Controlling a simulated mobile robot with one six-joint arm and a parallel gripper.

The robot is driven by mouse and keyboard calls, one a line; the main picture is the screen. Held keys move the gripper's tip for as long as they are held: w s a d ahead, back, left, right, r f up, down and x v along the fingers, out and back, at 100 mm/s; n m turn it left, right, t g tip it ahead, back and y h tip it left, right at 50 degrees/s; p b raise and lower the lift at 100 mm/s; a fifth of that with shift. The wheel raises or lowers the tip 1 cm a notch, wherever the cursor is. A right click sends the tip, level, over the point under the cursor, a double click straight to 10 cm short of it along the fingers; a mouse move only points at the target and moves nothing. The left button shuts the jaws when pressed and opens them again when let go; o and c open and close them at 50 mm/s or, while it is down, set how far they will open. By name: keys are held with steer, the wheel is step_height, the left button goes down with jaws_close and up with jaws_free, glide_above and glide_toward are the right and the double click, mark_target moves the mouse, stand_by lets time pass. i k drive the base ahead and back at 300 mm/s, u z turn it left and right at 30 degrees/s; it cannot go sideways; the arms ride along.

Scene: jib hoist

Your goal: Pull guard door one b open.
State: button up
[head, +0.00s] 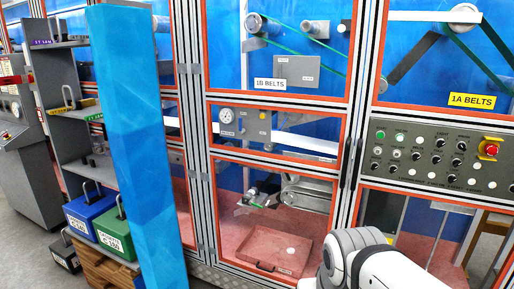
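Guard door one b (279,98) stands in the middle of the head view, a clear panel in an orange-edged metal frame with a "1B BELTS" label (270,84). It looks shut, flush with the frame. Two dark upright handles (350,162) sit side by side on the posts between the 1B and 1A sections; which door each belongs to is hard to tell. Behind the panels are green belts, rollers, a gauge and a red tray (270,250). My white arm shows at the bottom right, in front of the lower panels. My gripper is not in view.
A tall blue post (130,150) stands close in front at left, hiding part of the shelf. Green (116,234) and blue (88,216) bins sit low at left. A control panel (440,158) with a red stop button (491,149) is at right.

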mark_target(347, 108)
steer(key=z, duration=0.1)
steer(key=i, duration=0.95)
steer(key=z, duration=2.75)
steer(key=k, duration=0.2)
steer(key=u, duration=0.8)
